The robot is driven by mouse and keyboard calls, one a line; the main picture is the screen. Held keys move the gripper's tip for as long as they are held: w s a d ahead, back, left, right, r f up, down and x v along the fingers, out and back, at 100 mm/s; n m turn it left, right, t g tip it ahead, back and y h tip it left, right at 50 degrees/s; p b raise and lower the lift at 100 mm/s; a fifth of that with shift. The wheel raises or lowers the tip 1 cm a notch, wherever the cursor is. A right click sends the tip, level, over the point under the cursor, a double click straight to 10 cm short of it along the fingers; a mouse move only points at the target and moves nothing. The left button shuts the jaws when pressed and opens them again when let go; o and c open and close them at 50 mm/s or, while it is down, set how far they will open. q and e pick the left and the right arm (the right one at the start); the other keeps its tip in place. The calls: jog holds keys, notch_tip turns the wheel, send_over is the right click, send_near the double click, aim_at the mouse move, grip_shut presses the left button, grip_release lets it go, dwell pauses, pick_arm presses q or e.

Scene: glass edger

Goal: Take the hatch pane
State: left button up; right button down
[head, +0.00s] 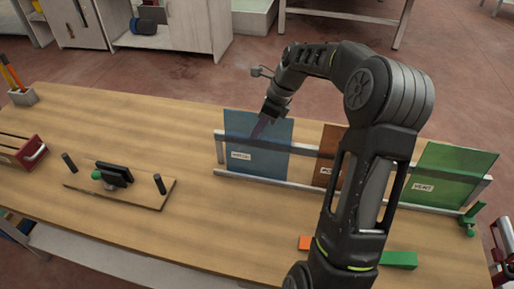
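A blue glass pane (245,150) stands upright in a pale metal rack (300,184) on the bench. Its white label is small and looks like "HATCH". My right gripper (262,124) is at the pane's upper right part, pointing down. A finger shows purplish, seen through or against the blue glass. I cannot tell whether the fingers touch or close on the pane. An orange-brown pane (329,150), partly hidden by my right arm, and a green pane (446,177) labelled "VENT" stand further right in the rack. My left gripper is not in view.
A wooden board (146,193) with black posts and a dark pad with a green knob lies left of the rack. A red box (22,152) and a pencil holder (22,97) stand at the left edge. A green block (399,260) lies at the front right. Bare bench lies between board and rack.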

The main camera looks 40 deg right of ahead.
jog(key=shift+w+d+r, duration=0.1)
jog(key=shift+r, duration=0.1)
jog(key=shift+r, duration=0.75)
notch_tip(320, 180, up, 2)
jog(key=s+a+b, duration=0.2)
jog(key=s+a, duration=0.9)
jog(key=a, duration=0.3)
jog(key=shift+s, duration=0.2)
jog(key=shift+a, duration=0.1)
